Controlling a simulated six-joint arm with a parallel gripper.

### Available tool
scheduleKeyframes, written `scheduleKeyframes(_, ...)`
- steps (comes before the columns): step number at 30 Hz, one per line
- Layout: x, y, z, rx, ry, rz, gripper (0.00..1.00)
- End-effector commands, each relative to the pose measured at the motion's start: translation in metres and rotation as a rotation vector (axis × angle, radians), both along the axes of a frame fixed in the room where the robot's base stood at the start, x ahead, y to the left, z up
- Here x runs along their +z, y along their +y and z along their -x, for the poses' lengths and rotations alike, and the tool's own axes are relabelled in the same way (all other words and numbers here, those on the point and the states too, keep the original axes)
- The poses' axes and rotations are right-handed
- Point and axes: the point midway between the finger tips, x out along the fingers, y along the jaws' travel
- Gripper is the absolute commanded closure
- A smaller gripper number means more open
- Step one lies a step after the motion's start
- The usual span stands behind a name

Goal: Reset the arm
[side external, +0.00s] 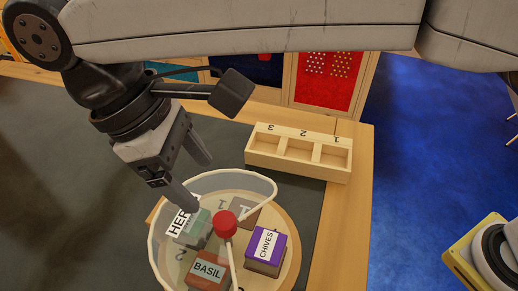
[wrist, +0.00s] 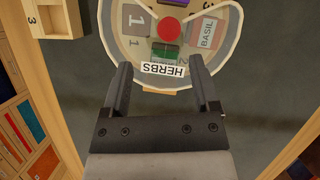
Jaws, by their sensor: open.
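My gripper (side external: 200,184) is open and empty, with its fingers beside the clear wall of a round wooden carousel (side external: 291,271). In the wrist view the fingertips (wrist: 160,66) stand on either side of the white HERBS label (wrist: 162,69); I cannot tell whether they touch the wall. The carousel has a red knob (side external: 225,224) at its middle. On it are a purple CHIVES box (side external: 266,248), a reddish BASIL box (side external: 208,270) and a green box (side external: 193,229), partly hidden behind the label. A grey square marked 1 (wrist: 135,20) also shows.
A wooden rack (side external: 298,153) with three empty slots, numbered 3, 2 and 1, stands behind the carousel. The dark table mat (side external: 60,190) is clear at the left. The table's wooden edge (side external: 350,220) is at the right, with blue floor beyond.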

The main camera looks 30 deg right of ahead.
Motion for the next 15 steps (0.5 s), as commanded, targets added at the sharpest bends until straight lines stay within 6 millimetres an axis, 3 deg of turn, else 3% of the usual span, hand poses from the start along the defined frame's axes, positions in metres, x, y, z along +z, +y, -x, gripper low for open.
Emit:
scheduleKeyframes(5,-0.008,-0.034,-0.026,-0.053,-0.010,0.020,0.22)
scheduleKeyframes(8,-0.016,-0.064,-0.045,-0.094,-0.017,0.039,0.22)
scheduleKeyframes(15,-0.039,-0.156,-0.080,-0.196,-0.031,0.091,0.22)
